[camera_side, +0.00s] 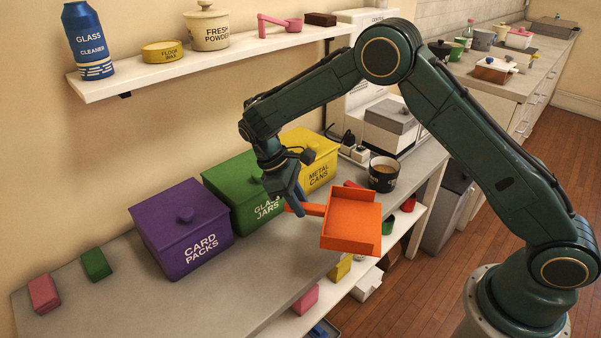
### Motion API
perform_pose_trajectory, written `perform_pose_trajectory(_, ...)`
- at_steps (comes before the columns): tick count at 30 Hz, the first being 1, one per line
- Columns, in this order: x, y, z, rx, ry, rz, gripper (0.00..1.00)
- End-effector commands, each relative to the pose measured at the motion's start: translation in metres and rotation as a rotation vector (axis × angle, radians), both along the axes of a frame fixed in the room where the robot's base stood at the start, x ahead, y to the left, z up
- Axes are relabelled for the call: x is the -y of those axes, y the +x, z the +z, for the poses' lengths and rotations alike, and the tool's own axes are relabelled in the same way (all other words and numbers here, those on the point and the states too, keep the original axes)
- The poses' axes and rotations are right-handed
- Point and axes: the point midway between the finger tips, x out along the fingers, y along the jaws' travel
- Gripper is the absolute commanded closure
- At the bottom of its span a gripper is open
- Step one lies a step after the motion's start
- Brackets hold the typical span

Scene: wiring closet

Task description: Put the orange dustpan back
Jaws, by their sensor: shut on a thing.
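The orange dustpan (350,228) is in the middle of the side view, held above the front edge of the grey counter. Its flat pan points right, and its short handle (312,209) points left toward my gripper. My gripper (298,208) is shut on the dustpan's handle, with its fingers pointing down. The fingers partly hide the handle end. The gripper is in front of the green box marked GLASS JARS. The place where the dustpan belongs cannot be told from this view.
Purple (185,230), green (238,180) and yellow (312,158) lidded boxes stand along the wall. A dark mug (384,174) stands right of the dustpan. A wall shelf (215,54) holds a bottle and tubs. The counter's front left (200,300) is clear. A lower shelf (396,232) holds small items.

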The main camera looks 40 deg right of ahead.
Motion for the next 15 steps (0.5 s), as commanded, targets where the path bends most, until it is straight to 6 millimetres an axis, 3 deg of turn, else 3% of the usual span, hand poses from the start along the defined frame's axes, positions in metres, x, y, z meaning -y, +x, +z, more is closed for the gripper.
perform_pose_trajectory(15, -0.077, 0.019, 0.019, 0.001, 0.0, 0.43, 1.0)
